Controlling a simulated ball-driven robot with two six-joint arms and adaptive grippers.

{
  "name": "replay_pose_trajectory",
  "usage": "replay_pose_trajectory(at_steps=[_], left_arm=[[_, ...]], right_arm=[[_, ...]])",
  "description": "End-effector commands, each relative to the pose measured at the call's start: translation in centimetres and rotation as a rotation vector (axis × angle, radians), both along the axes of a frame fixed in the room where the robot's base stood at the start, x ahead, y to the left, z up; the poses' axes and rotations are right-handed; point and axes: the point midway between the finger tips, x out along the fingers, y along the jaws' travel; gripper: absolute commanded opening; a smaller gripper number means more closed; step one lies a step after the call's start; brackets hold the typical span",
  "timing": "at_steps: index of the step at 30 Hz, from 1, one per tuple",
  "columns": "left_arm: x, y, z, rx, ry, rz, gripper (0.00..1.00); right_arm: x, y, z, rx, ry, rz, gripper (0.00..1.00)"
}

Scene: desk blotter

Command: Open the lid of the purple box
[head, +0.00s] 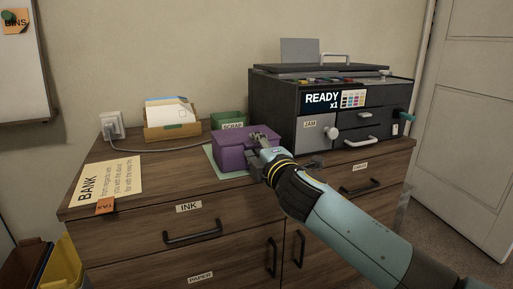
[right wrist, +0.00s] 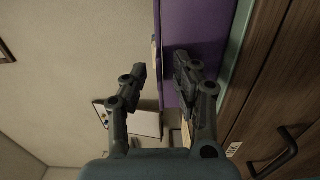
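The purple box (head: 232,158) sits near the front of the wooden cabinet top, and its lid looks closed in the head view. My right gripper (head: 264,141) is at the box's right side, around the height of the lid. In the right wrist view the purple box (right wrist: 176,22) lies beyond the fingers, behind the right-hand one. The right gripper's fingers (right wrist: 160,66) are apart with nothing held between them. I cannot tell whether a finger touches the lid. The gripper hides part of the box's right end. My left gripper is not in view.
A pale green mat (head: 211,160) lies under the box. Behind stands a green tray (head: 229,119) marked SCRAP. A dark printer (head: 274,107) stands close on the right. A paper holder (head: 172,131), a BANK sheet (head: 117,180) and a socket cable lie left.

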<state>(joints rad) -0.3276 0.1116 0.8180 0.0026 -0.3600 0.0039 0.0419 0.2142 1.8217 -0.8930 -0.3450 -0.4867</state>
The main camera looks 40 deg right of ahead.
Motion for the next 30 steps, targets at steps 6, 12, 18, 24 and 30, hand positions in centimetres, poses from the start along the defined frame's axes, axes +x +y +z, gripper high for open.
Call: replay_pose_trajectory(at_steps=[6,12,18,24,30], left_arm=[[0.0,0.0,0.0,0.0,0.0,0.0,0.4],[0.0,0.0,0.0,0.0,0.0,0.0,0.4],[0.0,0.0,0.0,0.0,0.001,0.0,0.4],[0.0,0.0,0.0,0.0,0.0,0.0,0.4],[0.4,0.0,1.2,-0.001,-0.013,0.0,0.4]], right_arm=[[0.0,0.0,0.0,0.0,0.0,0.0,0.17],[0.0,0.0,0.0,0.0,0.0,0.0,0.0],[-0.1,0.0,0.0,0.0,0.001,0.0,0.0],[-0.1,0.0,0.0,0.001,0.001,0.0,0.0],[-0.1,0.0,0.6,0.005,0.012,0.0,0.0]])
